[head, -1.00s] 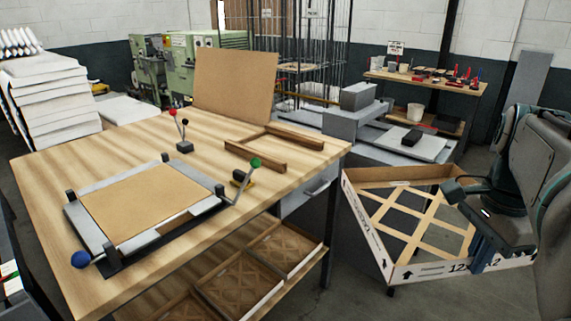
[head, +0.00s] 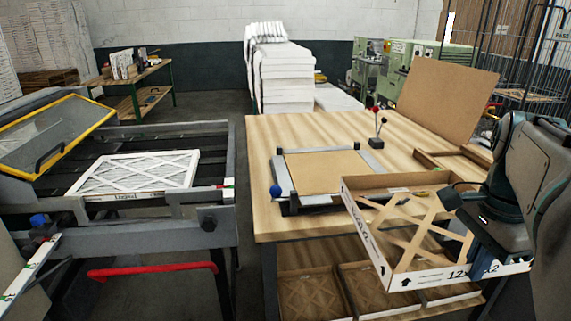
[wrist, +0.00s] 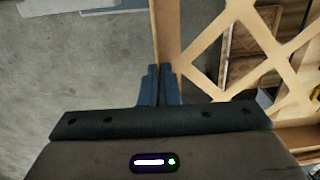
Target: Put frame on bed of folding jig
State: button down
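My gripper (wrist: 159,80) is shut on one wall of a cardboard frame (head: 386,257); the wall stands between the two blue fingers in the wrist view. The frame is an open tray with a tan lattice, white printed outer sides and brown insides. In the head view it hangs in front of the wooden table's right part, at the lower right. The folding jig (head: 284,180) lies on the table behind and left of the frame, with grey rails, a blue knob and a flat brown bed (head: 318,168). The held frame hides the jig's right front part.
The wooden table (head: 268,222) has bare top left of the jig and lattice frames on its lower shelf (head: 345,290). A brown board (head: 447,97) stands at its back. At left, a machine (head: 225,150) with a yellow-edged cover holds a white filter (head: 140,172). A floor gap separates them.

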aim_at(331, 170)
jog(key=u, duration=0.15)
jog(key=i, duration=1)
jog(key=z, duration=0.05)
